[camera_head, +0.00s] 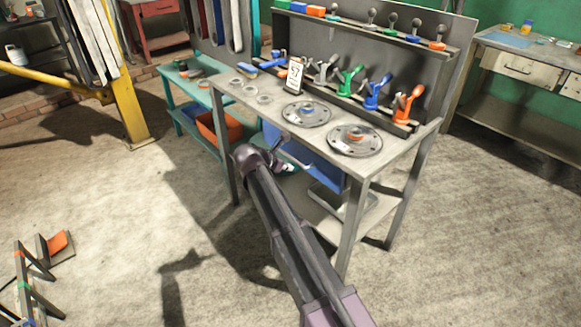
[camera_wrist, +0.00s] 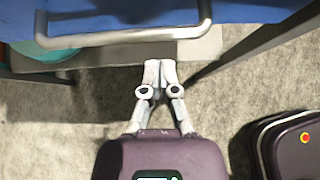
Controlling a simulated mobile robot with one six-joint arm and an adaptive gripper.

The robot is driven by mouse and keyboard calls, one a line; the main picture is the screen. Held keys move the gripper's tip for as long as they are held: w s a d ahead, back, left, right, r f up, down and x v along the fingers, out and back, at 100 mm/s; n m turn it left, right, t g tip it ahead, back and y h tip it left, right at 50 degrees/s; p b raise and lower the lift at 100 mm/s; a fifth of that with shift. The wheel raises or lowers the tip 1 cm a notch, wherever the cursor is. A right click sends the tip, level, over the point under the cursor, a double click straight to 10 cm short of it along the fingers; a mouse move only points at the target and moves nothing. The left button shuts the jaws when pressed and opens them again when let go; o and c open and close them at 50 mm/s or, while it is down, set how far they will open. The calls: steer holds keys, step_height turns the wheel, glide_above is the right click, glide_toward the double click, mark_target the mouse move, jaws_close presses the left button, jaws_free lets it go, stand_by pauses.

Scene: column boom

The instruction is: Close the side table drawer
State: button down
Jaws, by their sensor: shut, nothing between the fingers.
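A blue drawer (camera_head: 318,164) sits under the top of the grey workbench (camera_head: 232,92), on its front side. I cannot tell exactly how far it stands out. In the wrist view, the blue drawer (camera_wrist: 110,14) fills the top edge, with a curved metal handle bar (camera_wrist: 125,38) on it. My gripper (camera_head: 287,168) is in front of the drawer in the head view, and my arm hides part of that area. In the wrist view my gripper (camera_wrist: 160,66) has its fingertips together, empty, just below the handle in the picture. I cannot tell whether they touch anything.
The bench top carries round metal discs (camera_head: 306,113) and a rack of coloured tools (camera_head: 350,82). A bench leg (camera_wrist: 250,40) slants at the upper right of the wrist view. A teal bench (camera_head: 182,92) stands left. The floor in front is clear.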

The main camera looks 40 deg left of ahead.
steer(key=s+f+p+v, duration=0.1)
steer(key=p+v, duration=0.5)
steer(key=v, duration=0.5)
steer(key=shift+s+a, duration=0.3)
steer(key=shift+s, duration=0.05)
stand_by(0.4)
